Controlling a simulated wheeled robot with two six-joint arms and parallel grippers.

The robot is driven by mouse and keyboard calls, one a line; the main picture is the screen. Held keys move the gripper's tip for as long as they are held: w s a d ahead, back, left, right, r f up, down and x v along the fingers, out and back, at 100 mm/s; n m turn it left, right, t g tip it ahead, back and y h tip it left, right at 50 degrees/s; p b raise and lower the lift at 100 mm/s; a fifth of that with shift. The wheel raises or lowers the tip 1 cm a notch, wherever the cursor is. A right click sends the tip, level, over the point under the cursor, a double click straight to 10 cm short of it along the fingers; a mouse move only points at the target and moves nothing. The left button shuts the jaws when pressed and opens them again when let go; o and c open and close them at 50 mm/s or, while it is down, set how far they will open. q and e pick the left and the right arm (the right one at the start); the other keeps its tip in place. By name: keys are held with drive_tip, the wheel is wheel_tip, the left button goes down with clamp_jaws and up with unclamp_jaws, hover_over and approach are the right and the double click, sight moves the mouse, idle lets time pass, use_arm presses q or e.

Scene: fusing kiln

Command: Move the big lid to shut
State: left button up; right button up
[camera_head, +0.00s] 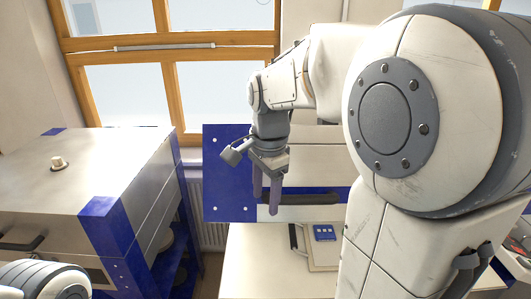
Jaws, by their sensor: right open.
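My right gripper (266,196) points down in the middle of the view, with its grey fingers apart and nothing seen between them. It is in front of a blue and white upright panel (228,165), by the left end of a dark bar handle (310,198). I cannot tell if the fingers touch the handle. My arm hides the panel's right part. A large pale kiln-like box (95,180) with blue corners stands at the left. Its top looks flat and level. I cannot tell which of these carries the big lid. My left gripper is out of view.
A light worktop (255,265) lies below the panel, with a board (323,255) and a small blue device (324,233) on it. A pale knob (58,163) stands on the left box. A radiator (208,212) and windows are behind.

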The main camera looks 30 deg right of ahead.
sight(299, 196)
drive_tip(key=d+r+m+p, duration=0.3)
drive_tip(key=d+r+m, duration=0.4)
drive_tip(key=d, duration=0.2)
drive_tip(key=f, duration=0.3)
drive_tip(key=f+p, duration=0.1)
drive_tip(key=f, duration=0.6)
drive_tip(key=shift+d+f+p, duration=0.25)
drive_tip(key=shift+f+p, duration=0.05)
drive_tip(key=shift+f, duration=0.1)
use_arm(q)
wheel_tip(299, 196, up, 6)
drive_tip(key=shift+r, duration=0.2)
use_arm(e)
clamp_jaws()
